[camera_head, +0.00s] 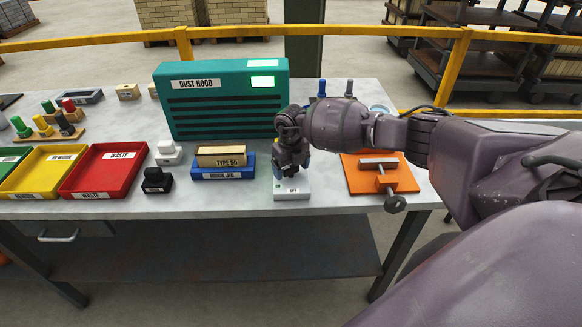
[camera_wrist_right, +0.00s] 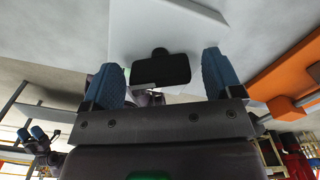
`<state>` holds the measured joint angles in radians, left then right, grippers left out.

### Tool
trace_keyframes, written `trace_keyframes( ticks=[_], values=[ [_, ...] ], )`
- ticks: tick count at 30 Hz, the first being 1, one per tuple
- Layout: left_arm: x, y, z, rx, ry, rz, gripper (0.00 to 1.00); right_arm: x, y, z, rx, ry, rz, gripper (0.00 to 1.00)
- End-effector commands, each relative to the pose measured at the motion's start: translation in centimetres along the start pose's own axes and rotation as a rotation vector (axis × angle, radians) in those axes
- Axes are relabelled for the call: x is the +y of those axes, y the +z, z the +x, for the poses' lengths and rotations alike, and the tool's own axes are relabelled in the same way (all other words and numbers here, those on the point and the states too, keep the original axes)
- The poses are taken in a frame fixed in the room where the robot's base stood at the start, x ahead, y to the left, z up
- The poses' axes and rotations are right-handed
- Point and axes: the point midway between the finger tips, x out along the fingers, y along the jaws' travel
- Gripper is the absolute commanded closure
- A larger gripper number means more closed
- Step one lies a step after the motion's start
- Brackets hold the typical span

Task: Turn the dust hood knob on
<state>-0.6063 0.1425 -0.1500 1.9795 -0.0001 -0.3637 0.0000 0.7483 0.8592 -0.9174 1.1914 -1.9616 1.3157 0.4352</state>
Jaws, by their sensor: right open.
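The teal dust hood (camera_head: 225,121) stands at the back of the bench, with a lit green panel (camera_head: 263,82) on its front. A white switch box (camera_head: 291,193) with small labels sits in front of it, near the bench's front edge. My right gripper (camera_head: 290,174) points down over this box and hides the knob in the head view. In the right wrist view a black knob (camera_wrist_right: 160,69) stands on the white box (camera_wrist_right: 180,25), between the two blue fingertips of my open right gripper (camera_wrist_right: 159,80). Gaps show on both sides of the knob.
Left of the switch box are a blue jig (camera_head: 222,172) with a tan brick (camera_head: 221,152), a black block (camera_head: 157,183), a white block (camera_head: 168,155) and a red waste tray (camera_head: 132,183). An orange clamp plate (camera_head: 401,181) lies close on the right.

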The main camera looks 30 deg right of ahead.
Motion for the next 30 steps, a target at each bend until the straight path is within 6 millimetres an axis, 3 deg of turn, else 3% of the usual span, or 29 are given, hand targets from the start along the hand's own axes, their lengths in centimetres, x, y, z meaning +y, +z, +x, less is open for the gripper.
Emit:
trace_keyframes(
  ticks=[8,21,30],
  values=[
    [0.0,0.1,0.1,0.0,0.0,0.0,0.27,-0.1,0.1,-1.7,-0.003,-0.002,-0.001,0.15],
    [0.1,0.4,0.4,0.002,0.0,0.0,0.27,0.0,0.1,-9.1,-0.002,0.0,-0.001,0.15],
    [0.1,0.2,0.5,0.006,0.001,0.0,0.27,0.0,0.0,-10.8,0.0,0.0,0.0,0.15]
  ],
)
